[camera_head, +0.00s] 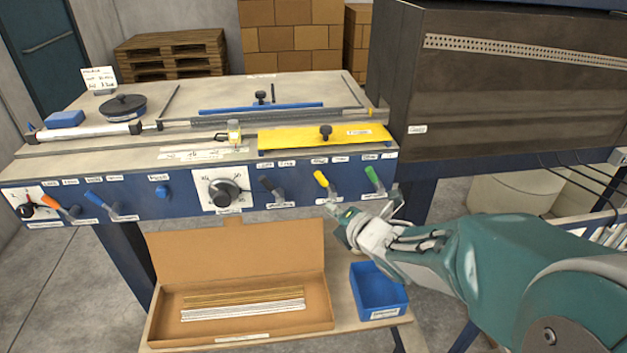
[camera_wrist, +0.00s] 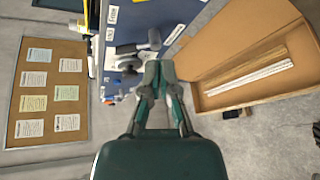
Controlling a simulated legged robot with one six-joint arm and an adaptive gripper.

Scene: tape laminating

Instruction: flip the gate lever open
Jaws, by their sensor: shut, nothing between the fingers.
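A blue-fronted machine panel (camera_head: 130,203) carries several levers, and their labels are too small to read, so I cannot tell which one is the gate lever. A yellow-handled lever (camera_head: 326,184) and a green-handled lever (camera_head: 376,182) stand at the panel's right, with handles tilted up and to the left. A black-handled lever (camera_head: 272,188) is left of them. My gripper (camera_head: 350,222) is shut and empty, just below and in front of the yellow and green levers. In the wrist view my gripper (camera_wrist: 160,68) has its fingertips close to a dark lever (camera_wrist: 150,40); contact is unclear.
Below the panel are an open cardboard box (camera_head: 240,262) with strips and a blue bin (camera_head: 378,290). A dial (camera_head: 224,192), a blue lever (camera_head: 108,206) and an orange lever (camera_head: 60,207) lie further left. A dark cabinet (camera_head: 490,90) stands at the right.

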